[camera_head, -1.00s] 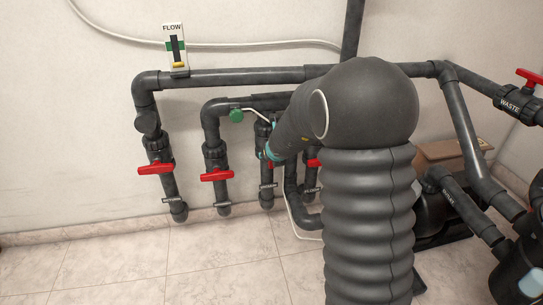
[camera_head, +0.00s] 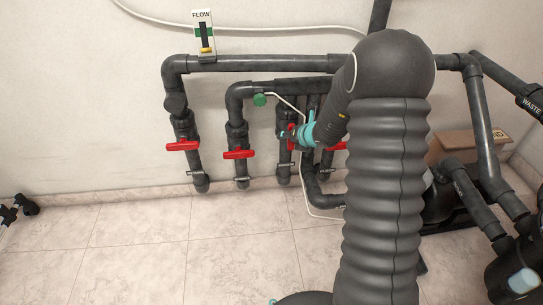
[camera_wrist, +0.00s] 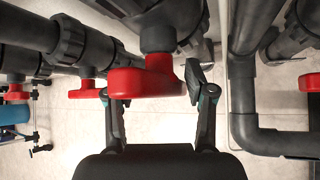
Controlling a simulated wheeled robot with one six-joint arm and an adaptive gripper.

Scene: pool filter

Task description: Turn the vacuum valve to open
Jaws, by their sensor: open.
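Several black pipe valves with red handles stand along the wall in the head view. The two leftmost handles (camera_head: 183,145) and (camera_head: 240,154) show clearly, turned crosswise to their pipes. My gripper (camera_head: 287,136) is at the third valve from the left, whose red handle is mostly hidden behind it. In the wrist view, a large red handle (camera_wrist: 146,82) on a black stem lies between the open fingers of my gripper (camera_wrist: 152,86). I cannot tell whether the fingers touch it. The small valve labels are too small to read, so I cannot tell which is the vacuum valve.
Another red handle (camera_head: 336,146) is close on the right of my gripper. A white hose (camera_head: 310,203) and a dark bent pipe (camera_head: 322,200) run beside it. A green knob (camera_head: 260,100) is above left. The tiled floor (camera_head: 130,240) in front is clear.

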